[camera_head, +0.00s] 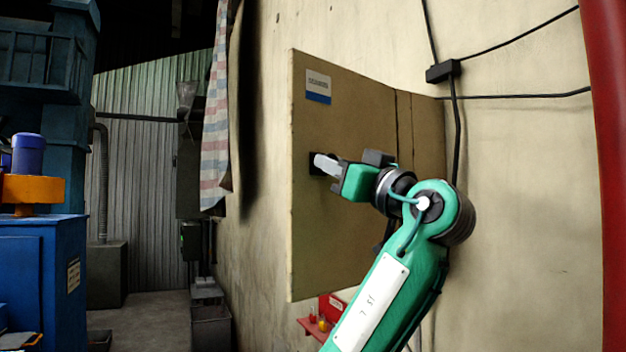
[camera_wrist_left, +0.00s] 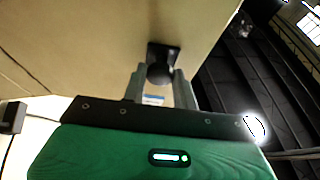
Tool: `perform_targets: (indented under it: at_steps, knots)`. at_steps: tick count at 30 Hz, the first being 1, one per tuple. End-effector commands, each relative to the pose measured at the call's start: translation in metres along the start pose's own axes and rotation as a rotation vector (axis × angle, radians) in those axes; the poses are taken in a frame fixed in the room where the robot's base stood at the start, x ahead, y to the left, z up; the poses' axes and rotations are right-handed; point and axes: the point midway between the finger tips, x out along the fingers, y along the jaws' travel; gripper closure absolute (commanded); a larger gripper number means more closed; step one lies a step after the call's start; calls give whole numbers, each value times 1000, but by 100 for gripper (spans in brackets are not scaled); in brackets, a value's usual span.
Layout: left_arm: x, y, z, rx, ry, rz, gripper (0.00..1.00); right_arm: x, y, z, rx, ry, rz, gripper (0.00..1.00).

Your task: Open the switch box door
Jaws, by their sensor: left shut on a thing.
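The tan switch box (camera_head: 428,140) is on the wall, with its door (camera_head: 340,225) on the left side of a vertical seam. The door's left edge looks nearer than its seam side, so it appears angled out from the wall. The box's inside is hidden. My left gripper (camera_head: 322,164) is shut on the door's black handle (camera_head: 313,162). In the left wrist view, the two fingers (camera_wrist_left: 160,88) sit on either side of the round black handle (camera_wrist_left: 161,72) against the tan door (camera_wrist_left: 105,40). My right gripper is not in view.
Black cables and a small junction box (camera_head: 442,71) are on the wall to the right, beside a red column (camera_head: 606,150). A red shelf (camera_head: 322,322) sits below the door. A striped cloth (camera_head: 215,120) hangs left of it. Floor space (camera_head: 160,318) shows at lower left, beside a blue machine (camera_head: 40,260).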

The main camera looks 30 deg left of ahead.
Motion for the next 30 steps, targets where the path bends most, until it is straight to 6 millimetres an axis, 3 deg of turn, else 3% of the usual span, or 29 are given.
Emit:
perform_targets:
  at_steps: [3, 12, 30]
  knots:
    - [-19, 7, -7, 32, 1, -72, 100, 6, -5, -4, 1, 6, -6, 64]
    - [-44, 17, -19, 81, 1, -196, 100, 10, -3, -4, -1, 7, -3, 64]
    - [-52, 21, -22, 95, 0, -233, 100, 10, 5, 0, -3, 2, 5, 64]
